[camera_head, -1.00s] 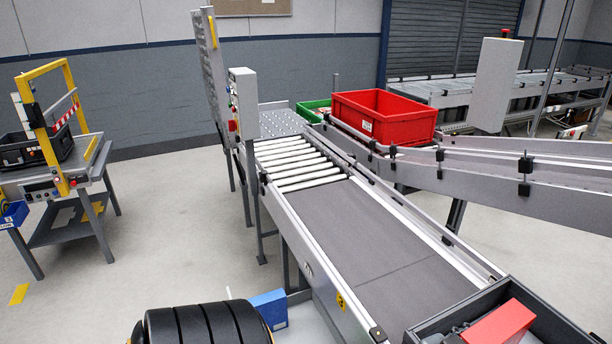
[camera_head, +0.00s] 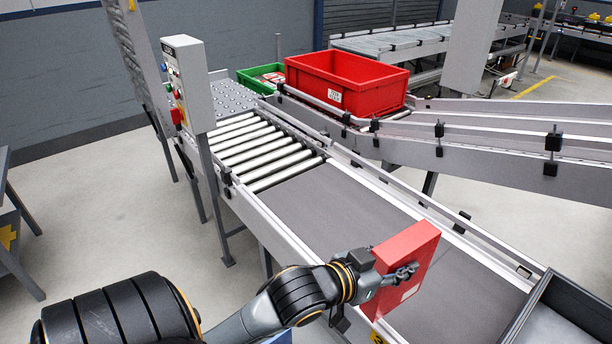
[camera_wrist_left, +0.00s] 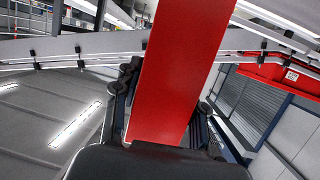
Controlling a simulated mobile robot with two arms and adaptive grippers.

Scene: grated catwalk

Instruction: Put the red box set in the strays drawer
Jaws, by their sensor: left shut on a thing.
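The red box set (camera_head: 412,262) is a flat red box held tilted above the dark belt, near the lower middle of the head view. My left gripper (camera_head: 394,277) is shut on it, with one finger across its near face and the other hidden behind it. In the left wrist view the red box (camera_wrist_left: 178,70) stands up between the two dark fingers. A grey open drawer or tray (camera_head: 528,308) is at the lower right, apart from the box and cut off by the picture edge. I cannot read any label on it. My right gripper is not in view.
The conveyor belt (camera_head: 340,215) runs under the box, with rollers (camera_head: 262,150) behind it. A red bin (camera_head: 350,82) and a green bin (camera_head: 258,80) stand beyond a side rail. A control post (camera_head: 190,85) stands left of the conveyor.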

